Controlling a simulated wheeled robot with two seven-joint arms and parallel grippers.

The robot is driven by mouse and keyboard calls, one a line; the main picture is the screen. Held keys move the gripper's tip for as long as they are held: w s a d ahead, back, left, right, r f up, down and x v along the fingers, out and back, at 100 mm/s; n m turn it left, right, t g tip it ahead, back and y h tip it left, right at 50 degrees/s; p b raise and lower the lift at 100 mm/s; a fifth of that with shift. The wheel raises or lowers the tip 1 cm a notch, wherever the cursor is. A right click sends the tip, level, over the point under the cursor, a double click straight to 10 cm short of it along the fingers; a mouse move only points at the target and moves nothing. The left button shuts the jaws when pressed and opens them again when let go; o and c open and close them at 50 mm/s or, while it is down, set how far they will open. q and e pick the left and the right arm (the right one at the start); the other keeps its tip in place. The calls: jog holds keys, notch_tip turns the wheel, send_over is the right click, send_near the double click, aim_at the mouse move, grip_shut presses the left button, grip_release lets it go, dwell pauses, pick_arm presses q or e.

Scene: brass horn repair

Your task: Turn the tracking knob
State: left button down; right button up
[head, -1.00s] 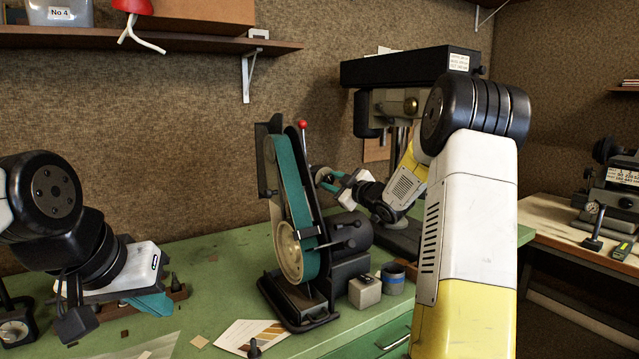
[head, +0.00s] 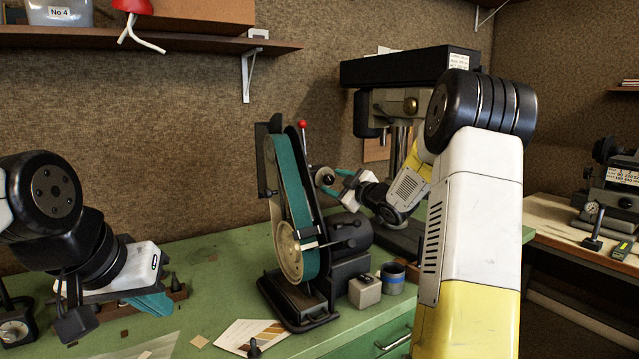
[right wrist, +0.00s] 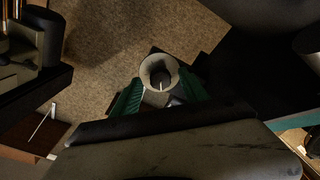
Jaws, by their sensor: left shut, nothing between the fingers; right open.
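The belt sander (head: 290,215) with its upright teal belt stands in the middle of the green bench. The round tracking knob (head: 325,178) sticks out near its top, on the right side. My right gripper (head: 338,183) is open beside the knob, coming from the right. In the right wrist view, the knob (right wrist: 160,70) shows as a pale ring with a dark centre and lies between the two teal fingers (right wrist: 160,90). I cannot tell whether they touch it. My left gripper (head: 152,304) is shut and empty, low over the left of the bench, partly hidden by its wrist.
A drill press (head: 405,70) stands behind my right arm. A red-tipped lever (head: 302,125) rises beside the belt. A small grey box (head: 364,291) and a blue-banded cup (head: 392,278) stand right of the sander's base. A shelf (head: 200,40) runs above the bench's left part.

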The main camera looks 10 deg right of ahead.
jog(key=v, duration=0.6)
jog(key=shift+s, duration=0.25)
jog(key=shift+r, duration=0.1)
jog(key=s+r+m+g+h, duration=0.1)
jog(key=s+m+h, duration=0.1)
jog(key=s, duration=0.1)
jog(key=s+r+m+g+h, duration=0.1)
jog(key=s+m+h, duration=0.1)
jog(key=s+m, duration=0.1)
jog(key=s+r+m+h, duration=0.1)
jog(key=s+m+h, duration=0.1)
jog(key=s, duration=0.2)
jog(key=shift+a+r+g+h, duration=0.2)
jog(key=shift+a+g+h, duration=0.1)
jog(key=shift+a+g, duration=0.1)
jog(key=s+a+f+m+g, duration=0.1)
jog(key=s+a+f+g, duration=0.1)
jog(key=s, duration=0.6)
jog(key=s+a+f+m+g+y, duration=0.1)
jog(key=s+a+f+m+g, duration=0.1)
jog(key=s, duration=0.7)
jog(key=s+a+f+m+g+y, duration=0.1)
jog(key=s+a+f+m+g, duration=0.1)
jog(key=s+a, duration=0.4)
jog(key=s+f+g, duration=0.1)
jog(key=s, duration=0.2)
jog(key=shift+s+f+g, duration=0.15)
jog(key=shift+f+g, duration=0.15)
jog(key=shift+f, duration=0.1)
